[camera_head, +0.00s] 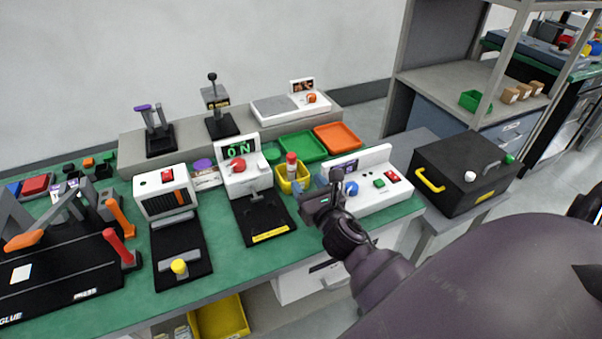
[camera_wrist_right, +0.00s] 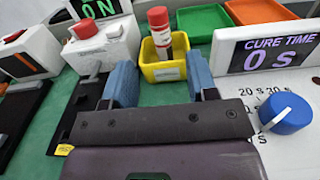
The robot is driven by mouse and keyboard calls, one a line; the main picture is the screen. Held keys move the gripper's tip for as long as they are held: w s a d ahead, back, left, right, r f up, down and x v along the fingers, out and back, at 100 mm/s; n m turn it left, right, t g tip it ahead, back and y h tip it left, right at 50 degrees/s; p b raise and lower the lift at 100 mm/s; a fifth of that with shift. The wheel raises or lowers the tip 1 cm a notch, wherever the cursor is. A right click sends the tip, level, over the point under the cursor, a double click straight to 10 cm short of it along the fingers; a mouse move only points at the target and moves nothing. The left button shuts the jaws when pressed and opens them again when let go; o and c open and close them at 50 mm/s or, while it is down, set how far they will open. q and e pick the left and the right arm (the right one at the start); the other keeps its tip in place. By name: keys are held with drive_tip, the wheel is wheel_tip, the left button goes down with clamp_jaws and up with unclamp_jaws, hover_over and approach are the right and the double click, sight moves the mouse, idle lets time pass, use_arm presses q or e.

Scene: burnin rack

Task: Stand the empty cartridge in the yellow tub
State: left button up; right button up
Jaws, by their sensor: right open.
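The yellow tub (camera_head: 301,184) stands on the green bench top, left of my right gripper in the head view. In the right wrist view the tub (camera_wrist_right: 163,74) shows just beyond the fingers. A cartridge with a red cap and pale body (camera_head: 291,164) stands roughly upright in the tub. The cartridge (camera_wrist_right: 159,29) also shows in the wrist view, its lower end hidden by the tub wall. I cannot tell whether it is empty. My right gripper (camera_head: 322,188) is open, with nothing between its blue fingers (camera_wrist_right: 161,78). My left gripper is out of view.
The white cure-time unit (camera_head: 384,190) with a blue knob stands close to the right of my gripper. A white device with a red button (camera_head: 240,181) stands left of the tub. Green (camera_head: 302,148) and orange (camera_head: 338,137) trays lie behind.

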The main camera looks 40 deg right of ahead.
drive_tip(key=shift+v, duration=1.05)
